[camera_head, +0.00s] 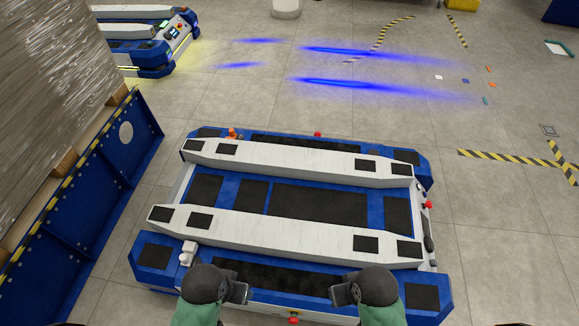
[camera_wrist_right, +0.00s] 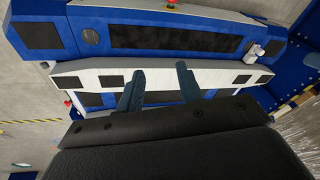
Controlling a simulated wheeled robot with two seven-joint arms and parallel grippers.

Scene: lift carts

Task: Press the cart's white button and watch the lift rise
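The blue lift cart (camera_head: 318,168) stands in the middle of the head view, with two white lift bars (camera_head: 292,235) and black pads on top. A small white button-like fitting (camera_head: 187,252) sits at its near left corner; it also shows at the upper right of the right wrist view (camera_wrist_right: 254,52). My left gripper (camera_head: 243,292) is over the cart's near edge, right of the white fitting and apart from it. My right gripper (camera_head: 340,294) is over the same edge, farther right. Its two fingers (camera_wrist_right: 160,82) are spread with nothing between them. The left fingers are too small to judge.
Red knobs (camera_head: 293,320) stick out from the cart's sides. A blue frame (camera_head: 95,190) and a wrapped pallet load (camera_head: 50,90) stand at the left. Another cart (camera_head: 145,50) is at the back left. The floor to the right is open, with striped tape (camera_head: 510,157).

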